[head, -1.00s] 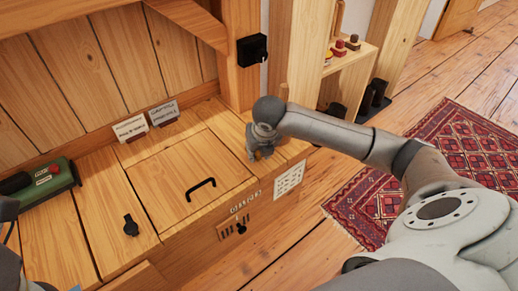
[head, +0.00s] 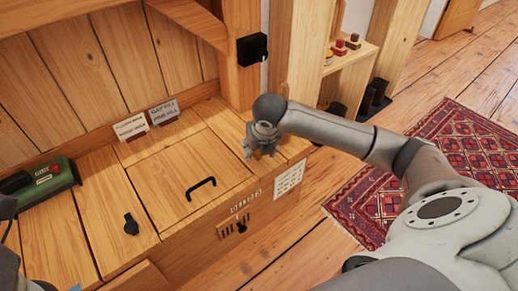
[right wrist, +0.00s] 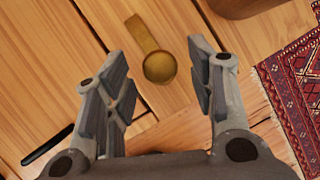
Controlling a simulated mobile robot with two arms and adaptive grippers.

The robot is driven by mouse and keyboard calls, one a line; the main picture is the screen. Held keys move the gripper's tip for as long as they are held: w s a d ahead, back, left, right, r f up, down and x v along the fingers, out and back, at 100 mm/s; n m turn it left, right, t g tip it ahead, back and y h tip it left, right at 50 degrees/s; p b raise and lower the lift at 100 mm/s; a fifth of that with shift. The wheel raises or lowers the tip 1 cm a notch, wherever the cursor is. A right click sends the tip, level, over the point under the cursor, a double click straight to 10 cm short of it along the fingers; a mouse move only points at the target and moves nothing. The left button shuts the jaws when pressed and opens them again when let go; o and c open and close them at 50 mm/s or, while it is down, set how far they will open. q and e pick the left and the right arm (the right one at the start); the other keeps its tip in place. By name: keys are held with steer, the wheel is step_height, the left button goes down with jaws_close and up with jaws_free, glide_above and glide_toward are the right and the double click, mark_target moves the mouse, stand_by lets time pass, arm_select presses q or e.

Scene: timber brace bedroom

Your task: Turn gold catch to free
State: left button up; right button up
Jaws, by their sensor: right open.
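The gold catch (right wrist: 160,67) shows in the right wrist view as a round knob with a flat bar running up and left from it, on the wooden top. My right gripper (right wrist: 157,78) is open, its two fingers on either side of the knob with gaps between; I cannot tell how high they are above it. In the head view my right gripper (head: 260,153) points down at the right end of the wooden bench top and mostly hides the catch. My left gripper is not visible; only grey parts of my left arm show at the left edge.
A wooden panel with a black handle (head: 201,189) lies left of the gripper. A black latch (head: 131,224) sits farther left, and a green box (head: 50,184) beyond it. A wooden post with a black box (head: 252,49) rises behind the gripper. A red rug (head: 455,140) lies right.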

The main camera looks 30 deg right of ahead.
steer(key=v, duration=1.1)
steer(key=shift+r, duration=0.15)
steer(key=shift+s+a, duration=0.1)
steer(key=shift+a, duration=0.05)
